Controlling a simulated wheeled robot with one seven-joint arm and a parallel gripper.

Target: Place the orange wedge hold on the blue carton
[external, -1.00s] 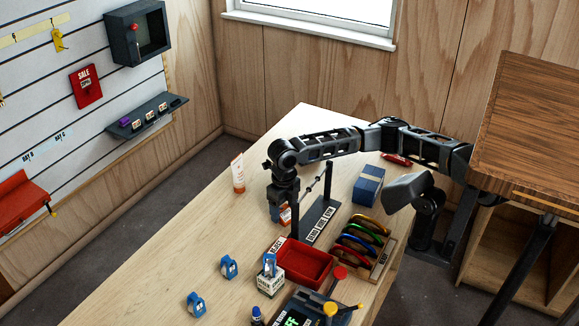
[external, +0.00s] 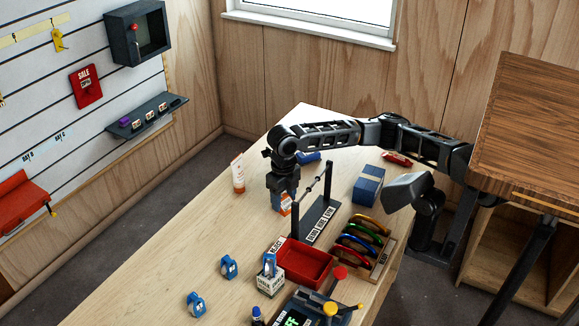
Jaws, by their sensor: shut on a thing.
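My gripper (external: 283,196) points down over the left part of the wooden table, left of the black rack. It is shut on a small orange piece, the orange wedge hold (external: 285,208), which shows below the jaws with a pale mark. The jaws hide much of it, so its full shape is hard to tell. I cannot tell exactly how high it is above the table.
A black rack (external: 318,218) with an upright post stands between my gripper and the carton. A red tray (external: 305,264) and several coloured carabiners (external: 366,236) are nearer. A white tube (external: 238,173) stands left, a blue block (external: 308,156) behind, a red item (external: 397,159) beyond the carton.

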